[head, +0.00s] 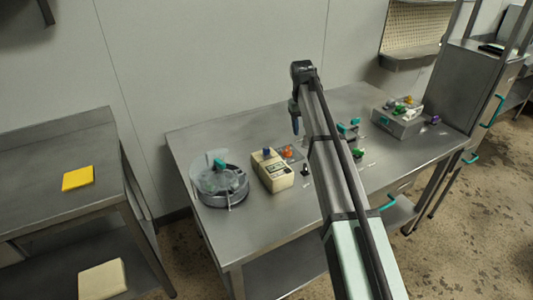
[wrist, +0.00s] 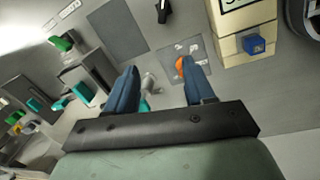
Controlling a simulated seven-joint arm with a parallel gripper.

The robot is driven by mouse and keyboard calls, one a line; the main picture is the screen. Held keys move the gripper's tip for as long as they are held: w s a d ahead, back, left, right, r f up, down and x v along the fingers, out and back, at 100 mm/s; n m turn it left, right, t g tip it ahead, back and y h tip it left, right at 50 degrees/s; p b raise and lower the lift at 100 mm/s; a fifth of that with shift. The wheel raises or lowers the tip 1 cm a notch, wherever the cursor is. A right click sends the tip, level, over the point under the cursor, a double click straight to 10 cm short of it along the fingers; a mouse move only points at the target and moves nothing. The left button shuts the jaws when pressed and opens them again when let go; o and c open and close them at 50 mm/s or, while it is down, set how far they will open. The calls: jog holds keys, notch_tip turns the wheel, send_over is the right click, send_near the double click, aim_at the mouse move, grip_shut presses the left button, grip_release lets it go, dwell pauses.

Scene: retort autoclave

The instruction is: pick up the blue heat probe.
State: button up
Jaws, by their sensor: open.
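A small blue block (head: 266,151), perhaps the blue heat probe, sits at the back end of a beige instrument with a display (head: 277,174) on the steel table. In the wrist view the blue block (wrist: 254,45) is at upper right, on the end of the beige instrument (wrist: 236,25), right of my fingers. My gripper (head: 295,125) hangs above the table, pointing down, to the right of the blue block and apart from it. In the wrist view my gripper (wrist: 160,80) has its two blue fingers spread, with no object clearly held between them.
A round clear-lidded vessel (head: 222,188) stands left of the instrument. An orange knob (head: 288,153) sits on a grey plate beside it. A small black knob (head: 305,171) is nearby. A grey box with coloured parts (head: 398,121) stands at right. The table's front left is clear.

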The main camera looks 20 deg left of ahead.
jog(key=s+a+r+n+y, duration=0.1)
jog(key=s+a+r, duration=0.15)
jog(key=a, duration=0.35)
jog(key=s+a+r+n, duration=0.2)
jog(key=s+a, duration=0.2)
jog(key=a, duration=0.2)
send_over(266, 148)
jog(key=f, duration=0.7)
jog(key=shift+s, duration=0.35)
jog(key=shift+w+d+f, duration=0.1)
jog(key=shift+w+f, duration=0.05)
jog(key=shift+f, duration=1.45)
jog(key=shift+w+f, duration=0.15)
jog(key=shift+f, duration=1.4)
grip_shut()
